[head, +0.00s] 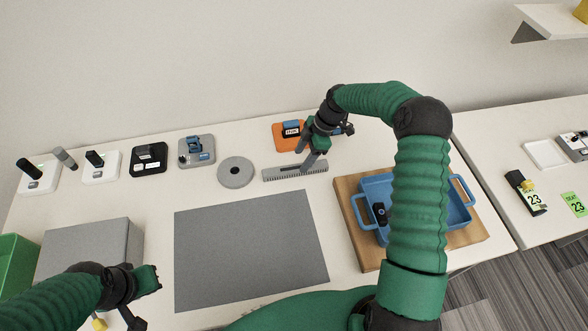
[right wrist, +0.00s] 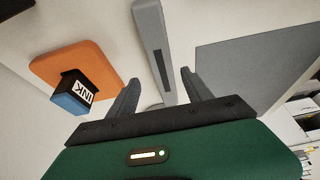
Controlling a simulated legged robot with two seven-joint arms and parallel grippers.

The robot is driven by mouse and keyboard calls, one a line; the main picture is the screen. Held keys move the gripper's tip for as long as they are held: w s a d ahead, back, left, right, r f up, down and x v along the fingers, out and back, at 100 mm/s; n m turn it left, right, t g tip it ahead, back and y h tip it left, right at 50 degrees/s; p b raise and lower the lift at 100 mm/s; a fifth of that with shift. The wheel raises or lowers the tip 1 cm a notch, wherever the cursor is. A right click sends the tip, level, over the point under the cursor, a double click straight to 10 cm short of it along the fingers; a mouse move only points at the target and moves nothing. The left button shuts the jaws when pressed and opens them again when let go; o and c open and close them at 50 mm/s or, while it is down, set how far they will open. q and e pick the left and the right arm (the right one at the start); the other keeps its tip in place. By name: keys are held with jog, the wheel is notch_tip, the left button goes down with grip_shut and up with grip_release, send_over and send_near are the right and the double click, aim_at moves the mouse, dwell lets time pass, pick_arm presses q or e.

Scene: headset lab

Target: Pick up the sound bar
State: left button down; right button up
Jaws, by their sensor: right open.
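The sound bar (head: 285,173) is a long, low grey bar lying on the white table, behind the right part of the grey mat. In the right wrist view the bar (right wrist: 152,35) runs from the top edge down between the fingers. My right gripper (head: 313,160) is open and empty, over the right half of the bar. In the right wrist view its fingers (right wrist: 160,80) stand apart, one on each side of the bar; contact cannot be made out. My left gripper (head: 147,299) is at the lower left, its fingers apart, with nothing seen between them.
An orange pad (head: 283,145) with an ink box (head: 291,129) is just behind the bar. A grey disc (head: 236,172) lies to its left. A blue tray (head: 361,190) on a wooden board (head: 347,196) is to the right. The grey mat (head: 250,250) is clear.

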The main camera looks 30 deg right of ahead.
aim_at(298, 167)
jog(key=x, duration=0.2)
jog(key=p+x, duration=0.1)
jog(key=x, duration=0.1)
jog(key=shift+s, duration=0.3)
jog(key=shift+w+d+f, duration=0.1)
jog(key=shift+f, duration=0.15)
jog(key=shift+r, duration=0.1)
grip_shut()
